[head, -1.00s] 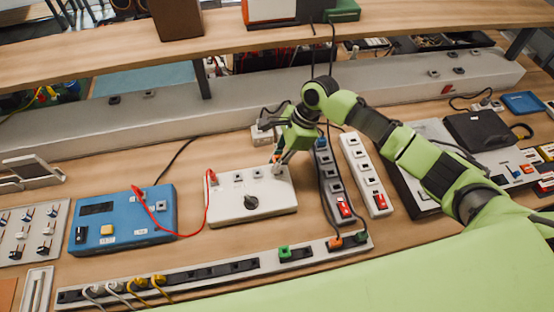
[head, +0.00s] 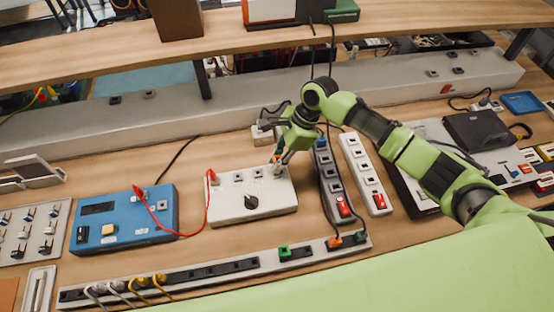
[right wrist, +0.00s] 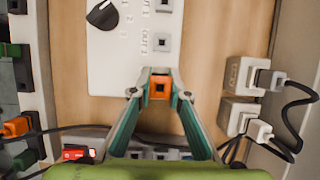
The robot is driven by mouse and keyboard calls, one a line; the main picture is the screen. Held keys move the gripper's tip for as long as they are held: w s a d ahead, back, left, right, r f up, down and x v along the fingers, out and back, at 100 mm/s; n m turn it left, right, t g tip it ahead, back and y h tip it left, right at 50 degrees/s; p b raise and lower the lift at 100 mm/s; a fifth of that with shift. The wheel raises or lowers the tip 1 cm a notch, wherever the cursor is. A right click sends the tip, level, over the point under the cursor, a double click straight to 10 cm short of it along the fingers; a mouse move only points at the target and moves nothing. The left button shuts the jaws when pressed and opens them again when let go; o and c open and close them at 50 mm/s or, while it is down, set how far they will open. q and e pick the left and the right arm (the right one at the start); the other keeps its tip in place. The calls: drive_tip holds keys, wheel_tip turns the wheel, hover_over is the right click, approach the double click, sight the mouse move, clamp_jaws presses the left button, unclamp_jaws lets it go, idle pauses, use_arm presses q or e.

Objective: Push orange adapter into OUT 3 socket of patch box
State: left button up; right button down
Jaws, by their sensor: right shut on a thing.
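The white patch box (head: 230,206) with a dark knob (head: 250,202) lies on the table in the head view. Its sockets run along the far side, with a red plug (head: 212,178) at the left end. My right gripper (head: 277,160) is over the box's far right corner. In the right wrist view its fingertips (right wrist: 160,88) are shut on the orange adapter (right wrist: 160,87), in line with two open sockets (right wrist: 162,42). The adapter and fingers hide the box's end spot, so I cannot tell whether the adapter is seated. My left gripper is not in view.
A blue box (head: 125,220) joined by a red cable stands left of the patch box. Two power strips (head: 366,175) stand close on the right. A long socket strip (head: 215,272) lies in front. White plug blocks (right wrist: 240,75) sit beyond the gripper.

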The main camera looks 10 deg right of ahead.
drive_tip(key=p, duration=0.3)
drive_tip(key=shift+f, duration=0.2)
idle(4.6)
drive_tip(key=c, duration=1.8)
unclamp_jaws()
drive_tip(key=shift+c, duration=0.2)
drive_tip(key=shift+r, duration=0.1)
drive_tip(key=a+p+v, duration=0.1)
drive_tip(key=p+v, duration=0.5)
drive_tip(key=v, duration=1)
drive_tip(key=shift+a+r, duration=0.25)
drive_tip(key=shift+r, duration=0.3)
